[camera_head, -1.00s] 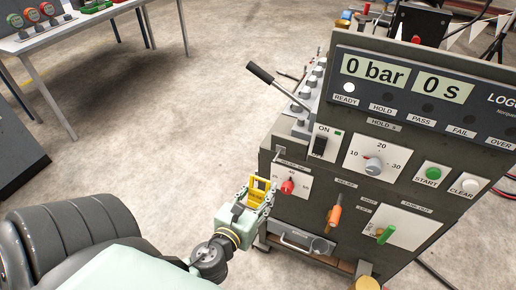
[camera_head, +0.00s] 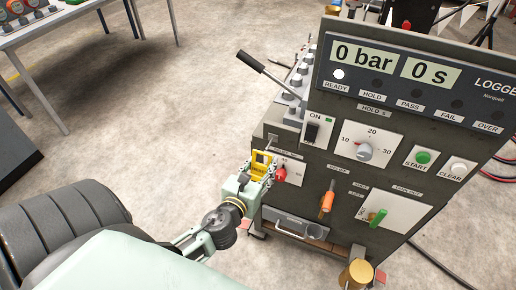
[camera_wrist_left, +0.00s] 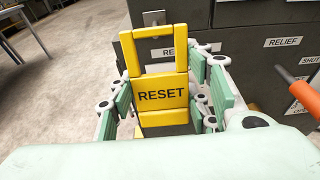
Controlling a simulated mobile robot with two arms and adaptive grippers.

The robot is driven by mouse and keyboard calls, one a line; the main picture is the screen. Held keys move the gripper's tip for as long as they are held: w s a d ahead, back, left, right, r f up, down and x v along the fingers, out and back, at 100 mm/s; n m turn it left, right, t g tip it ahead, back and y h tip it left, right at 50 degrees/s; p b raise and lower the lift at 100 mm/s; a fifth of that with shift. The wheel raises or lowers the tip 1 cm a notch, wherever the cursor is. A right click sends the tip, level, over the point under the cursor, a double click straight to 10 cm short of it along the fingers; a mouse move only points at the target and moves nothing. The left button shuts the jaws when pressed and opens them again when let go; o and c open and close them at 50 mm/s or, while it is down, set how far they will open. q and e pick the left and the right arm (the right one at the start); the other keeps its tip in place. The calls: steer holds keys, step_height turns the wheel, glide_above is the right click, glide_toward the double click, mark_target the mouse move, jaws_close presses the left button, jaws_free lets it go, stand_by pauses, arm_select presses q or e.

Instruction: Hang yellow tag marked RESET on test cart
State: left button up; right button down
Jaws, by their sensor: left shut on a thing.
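The yellow RESET tag (camera_wrist_left: 161,95) is in my left gripper (camera_wrist_left: 166,108), with its open rectangular loop upward and its lettering facing the wrist camera. In the head view the tag (camera_head: 260,166) is held upright by the left gripper (camera_head: 258,176), at the left front edge of the test cart (camera_head: 290,145). A small metal hook or bracket (camera_wrist_left: 153,18) on the cart face shows just above and behind the tag's loop; it also shows in the head view (camera_head: 272,138). I cannot tell whether the loop touches it. My right gripper is not in view.
Right of the tag are a red knob (camera_head: 280,175), an orange-handled relief valve (camera_head: 327,200) and a green lever (camera_head: 378,217) on the cart front. A black-handled lever (camera_head: 262,69) sticks out at upper left. Open floor lies left; a table (camera_head: 50,30) stands at the back left.

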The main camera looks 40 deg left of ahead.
arm_select(q)
steer(key=shift+r+x, duration=0.25)
steer(key=shift+x, duration=0.9)
steer(key=shift+r+x, duration=0.25)
steer(key=shift+x, duration=0.9)
steer(key=shift+w+a+f, duration=0.2)
steer(key=shift+w+f, duration=0.25)
steer(key=shift+w, duration=0.2)
steer(key=o, duration=1.1)
steer(key=shift+o, duration=0.2)
